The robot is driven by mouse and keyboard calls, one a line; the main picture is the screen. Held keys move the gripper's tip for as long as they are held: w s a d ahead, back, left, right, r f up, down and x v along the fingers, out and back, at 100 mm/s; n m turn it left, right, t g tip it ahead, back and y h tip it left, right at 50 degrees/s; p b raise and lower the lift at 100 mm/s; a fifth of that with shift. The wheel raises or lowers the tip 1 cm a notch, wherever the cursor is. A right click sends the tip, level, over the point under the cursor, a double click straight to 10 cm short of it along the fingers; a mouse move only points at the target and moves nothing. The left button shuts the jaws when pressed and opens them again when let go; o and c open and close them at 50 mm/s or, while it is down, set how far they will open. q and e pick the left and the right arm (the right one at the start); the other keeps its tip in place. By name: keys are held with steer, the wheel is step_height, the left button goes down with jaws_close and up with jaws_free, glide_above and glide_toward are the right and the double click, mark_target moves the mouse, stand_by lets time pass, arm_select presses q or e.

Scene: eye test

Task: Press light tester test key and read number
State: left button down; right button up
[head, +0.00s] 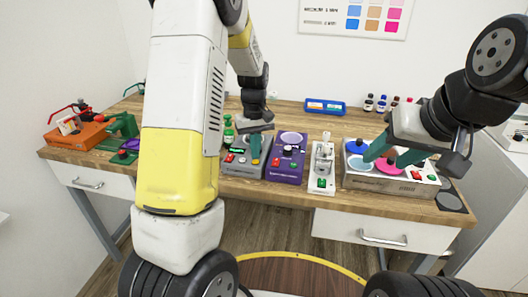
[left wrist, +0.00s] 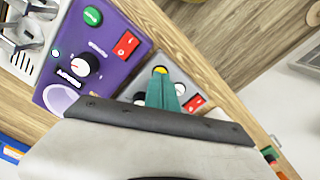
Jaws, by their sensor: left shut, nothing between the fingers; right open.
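A small grey box (head: 232,168), which I take as the light tester, stands on the wooden table with a small green-lit display (head: 237,150). The digits are too small to read. My left gripper (head: 255,161) is over this box, shut and empty, pointing down. In the left wrist view its teal fingertips (left wrist: 161,78) are at a round yellow key (left wrist: 160,70) and partly cover it; I cannot tell whether they touch. A red switch (left wrist: 194,103) is beside the fingers. My right gripper (head: 391,157) is open and empty over the wide grey device.
A purple box (head: 289,172) with a dial stands right of the grey box. A white device (head: 321,184) is beyond it, then a wide grey device (head: 360,182) with blue and pink discs. A blue tray (head: 326,112) and several bottles are behind.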

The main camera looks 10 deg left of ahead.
arm_select(q)
steer(key=shift+f, duration=0.75)
stand_by(0.4)
step_height(320, 180, up, 8)
stand_by(0.9)
steer(key=s+d+r+m+t+h, duration=0.1)
steer(key=s+r+m+t, duration=0.2)
steer(key=s, duration=0.9)
steer(key=s+d+r+m+t+h, duration=0.1)
steer(key=s+r+m+t, duration=0.2)
steer(key=s+r, duration=0.6)
steer(key=s, duration=0.3)
steer(key=shift+s+r, duration=0.15)
steer(key=shift+r, duration=0.05)
